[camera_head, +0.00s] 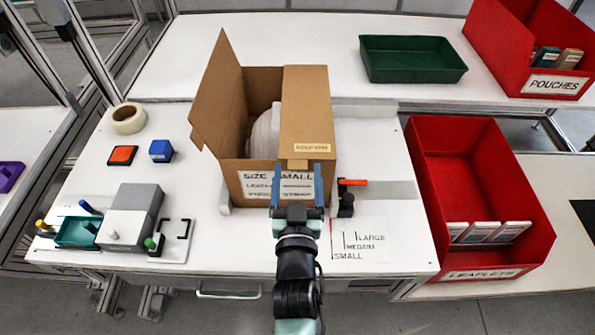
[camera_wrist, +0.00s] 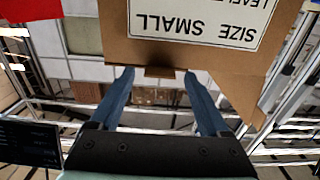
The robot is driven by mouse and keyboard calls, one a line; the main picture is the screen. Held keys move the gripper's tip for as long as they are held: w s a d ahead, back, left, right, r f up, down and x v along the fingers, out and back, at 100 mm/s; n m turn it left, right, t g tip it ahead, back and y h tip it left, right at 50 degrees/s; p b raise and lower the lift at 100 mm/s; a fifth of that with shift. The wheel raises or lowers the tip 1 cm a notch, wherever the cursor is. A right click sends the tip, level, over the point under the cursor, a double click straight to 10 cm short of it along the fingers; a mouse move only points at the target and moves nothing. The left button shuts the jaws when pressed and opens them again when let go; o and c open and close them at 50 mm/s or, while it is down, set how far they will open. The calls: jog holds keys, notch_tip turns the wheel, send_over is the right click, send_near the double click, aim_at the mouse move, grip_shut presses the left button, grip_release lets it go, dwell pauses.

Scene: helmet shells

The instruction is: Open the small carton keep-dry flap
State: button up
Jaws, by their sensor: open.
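The small carton (camera_head: 255,172) stands on the white bench, its front label reading SIZE SMALL. Its left flap (camera_head: 218,95) stands up and leans outward. The right flap (camera_head: 306,105), bearing a small pale label (camera_head: 310,148), lies down over the right part of the top. My gripper (camera_head: 297,180) is at the carton's front, below that label, with its fingers apart. In the wrist view the carton appears upside down, and a small brown tab (camera_wrist: 160,72) at its edge lies between the open fingertips (camera_wrist: 158,75). I cannot tell whether either finger touches the tab.
A red-handled tool (camera_head: 350,183) stands just right of the carton. A red leaflets bin (camera_head: 430,190) is farther right, a green tray (camera_head: 410,78) behind. A tape roll (camera_head: 128,118), orange and blue blocks, and a grey fixture (camera_head: 130,210) are left.

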jog(key=shift+w, duration=0.15)
jog(key=shift+c, duration=0.2)
grip_shut()
dwell(1.2)
